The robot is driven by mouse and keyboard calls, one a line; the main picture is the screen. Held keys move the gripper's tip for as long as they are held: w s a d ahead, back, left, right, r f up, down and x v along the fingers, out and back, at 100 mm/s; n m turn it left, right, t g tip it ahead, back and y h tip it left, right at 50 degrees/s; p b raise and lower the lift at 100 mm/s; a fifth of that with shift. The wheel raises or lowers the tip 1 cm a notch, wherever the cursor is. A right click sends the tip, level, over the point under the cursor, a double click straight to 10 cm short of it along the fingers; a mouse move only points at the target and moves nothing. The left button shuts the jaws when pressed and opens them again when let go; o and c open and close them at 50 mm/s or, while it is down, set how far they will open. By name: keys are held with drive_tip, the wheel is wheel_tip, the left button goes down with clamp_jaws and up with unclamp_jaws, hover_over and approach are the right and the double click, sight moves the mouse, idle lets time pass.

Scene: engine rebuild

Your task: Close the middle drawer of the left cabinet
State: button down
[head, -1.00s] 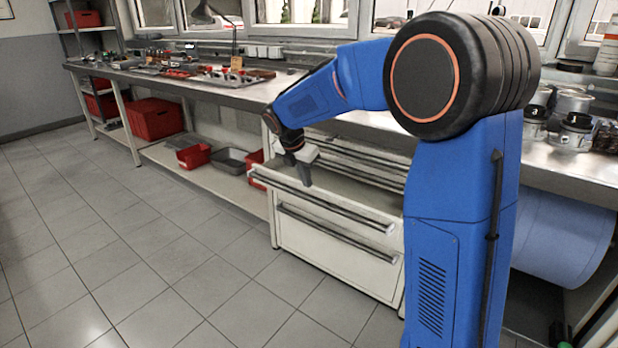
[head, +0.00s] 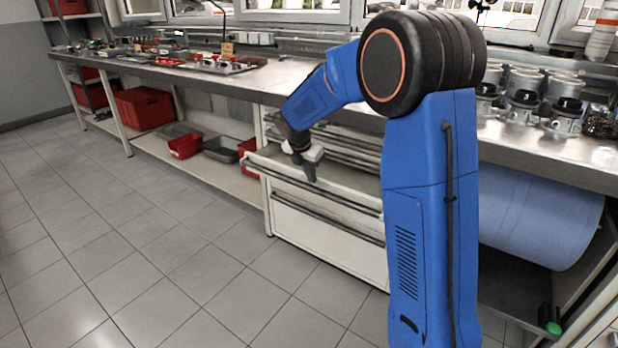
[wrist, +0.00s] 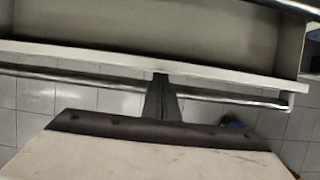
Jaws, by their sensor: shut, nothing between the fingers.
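The left cabinet (head: 330,240) is white and stands under the workbench. Its middle drawer (head: 335,200) is pulled out, with a dark handle bar along its front. In the wrist view the open drawer (wrist: 150,28) looks empty inside, and its front's top edge and light handle bar (wrist: 225,97) cross the picture. My gripper (head: 310,176) is shut and empty, pointing down at the drawer's front edge. In the wrist view its fingers (wrist: 160,82) overlap the drawer's front edge; I cannot tell whether they touch it. My arm hides the drawer's right end in the head view.
Red bins (head: 186,146) and a grey bin (head: 222,148) lie on the shelf to the left. A blue drum (head: 535,215) lies at the right. The tiled floor (head: 130,250) in front is clear.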

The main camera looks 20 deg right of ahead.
drive_tip(key=w+d, duration=0.1)
drive_tip(key=d, duration=0.1)
drive_tip(key=w+d, duration=0.3)
drive_tip(key=d, duration=0.1)
drive_tip(key=shift+w+d, duration=0.15)
drive_tip(key=shift+w, duration=0.15)
drive_tip(key=shift+s+f, duration=0.1)
